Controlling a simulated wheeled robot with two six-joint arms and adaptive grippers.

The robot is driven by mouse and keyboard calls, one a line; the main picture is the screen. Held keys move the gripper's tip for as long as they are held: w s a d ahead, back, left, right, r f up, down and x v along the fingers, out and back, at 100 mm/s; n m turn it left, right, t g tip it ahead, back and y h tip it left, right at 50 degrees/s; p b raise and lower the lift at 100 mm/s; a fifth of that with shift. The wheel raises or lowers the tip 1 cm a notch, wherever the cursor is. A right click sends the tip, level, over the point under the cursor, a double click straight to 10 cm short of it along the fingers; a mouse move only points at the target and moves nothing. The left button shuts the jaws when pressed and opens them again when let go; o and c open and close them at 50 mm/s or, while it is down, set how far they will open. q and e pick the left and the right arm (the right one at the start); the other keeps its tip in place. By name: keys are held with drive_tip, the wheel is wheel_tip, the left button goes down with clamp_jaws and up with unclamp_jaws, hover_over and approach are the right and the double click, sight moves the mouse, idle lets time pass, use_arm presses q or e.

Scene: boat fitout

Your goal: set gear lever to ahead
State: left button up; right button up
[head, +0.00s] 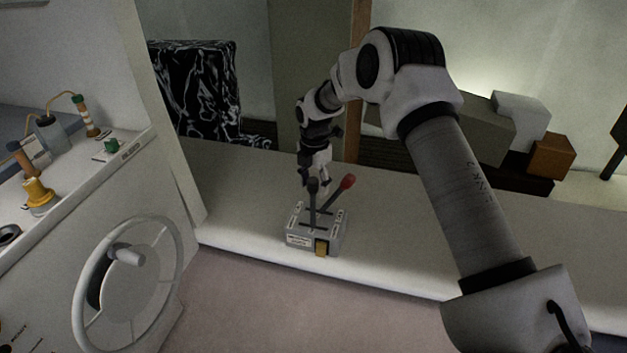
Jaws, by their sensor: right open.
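The control box (333,238) is a small grey unit on the pale ledge, with slots in its top and a yellow tag on its front. One lever with a black knob (313,186) stands nearly upright. A second lever with a red knob (347,182) leans to the right. Which one is the gear lever I cannot read from the labels. My right gripper (316,180) is open, pointing down just above and behind the black knob. Whether it touches the knob I cannot tell. My left gripper is not in view.
A white console with a steering wheel (178,262) stands at the left, with several small items on top. The pale ledge (400,215) is clear to the right of the box. Grey, white and orange boxes (552,157) sit behind it.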

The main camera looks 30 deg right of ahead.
drive_tip(key=shift+w+f, duration=0.6)
drive_tip(key=shift+f, duration=0.15)
drive_tip(key=shift+s+r, duration=0.2)
drive_tip(key=shift+s, duration=0.05)
drive_tip(key=c, duration=0.4)
drive_tip(key=shift+s+r, duration=0.1)
drive_tip(key=shift+s, duration=0.05)
clamp_jaws()
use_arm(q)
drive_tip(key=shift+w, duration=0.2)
